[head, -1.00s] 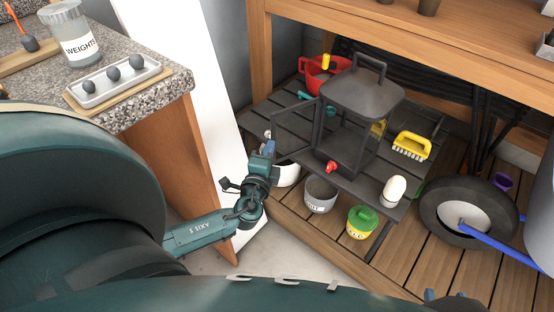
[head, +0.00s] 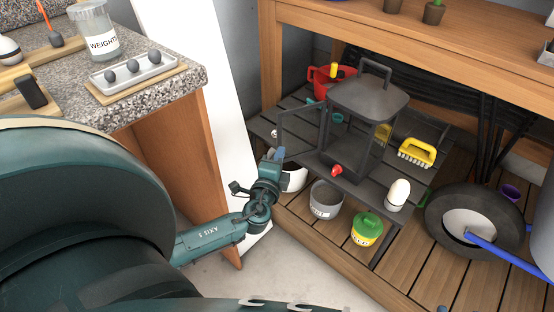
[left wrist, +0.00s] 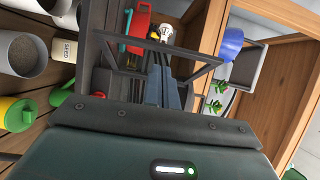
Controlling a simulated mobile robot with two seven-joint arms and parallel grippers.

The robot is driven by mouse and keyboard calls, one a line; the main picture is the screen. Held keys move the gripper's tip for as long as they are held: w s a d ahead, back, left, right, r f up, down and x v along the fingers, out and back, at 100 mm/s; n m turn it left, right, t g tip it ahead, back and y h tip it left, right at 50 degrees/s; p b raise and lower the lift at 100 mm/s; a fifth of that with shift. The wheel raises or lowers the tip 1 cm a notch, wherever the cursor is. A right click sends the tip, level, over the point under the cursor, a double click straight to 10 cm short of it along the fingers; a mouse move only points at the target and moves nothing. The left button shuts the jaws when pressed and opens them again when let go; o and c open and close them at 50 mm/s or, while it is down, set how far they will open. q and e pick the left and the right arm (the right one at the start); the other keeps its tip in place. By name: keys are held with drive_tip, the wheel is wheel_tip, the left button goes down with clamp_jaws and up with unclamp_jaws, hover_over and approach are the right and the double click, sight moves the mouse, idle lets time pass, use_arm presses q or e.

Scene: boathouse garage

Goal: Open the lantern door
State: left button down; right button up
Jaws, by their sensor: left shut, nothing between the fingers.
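The dark grey lantern (head: 368,98) stands upright on a slatted shelf under the bench, its top handle raised. Its framed door (head: 281,122) stands swung out to the left, so the front opening is uncovered. My left gripper (head: 278,155) is shut and empty, close to the lower outer edge of the door; whether it touches the door I cannot tell. In the left wrist view the shut fingers (left wrist: 165,82) point at dark bars of the lantern or its door. My right gripper is not in view.
A grey pot (head: 326,200) and a green-lidded tub (head: 367,229) stand below. A stone-topped counter (head: 190,82) is left; a wheel (head: 475,222) is right.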

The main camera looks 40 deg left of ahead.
use_arm(q)
drive_tip(key=v, duration=1)
drive_tip(key=shift+s, duration=0.3)
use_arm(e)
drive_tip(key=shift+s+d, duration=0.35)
use_arm(q)
drive_tip(key=shift+a+p, duration=0.15)
drive_tip(key=shift+p, duration=0.15)
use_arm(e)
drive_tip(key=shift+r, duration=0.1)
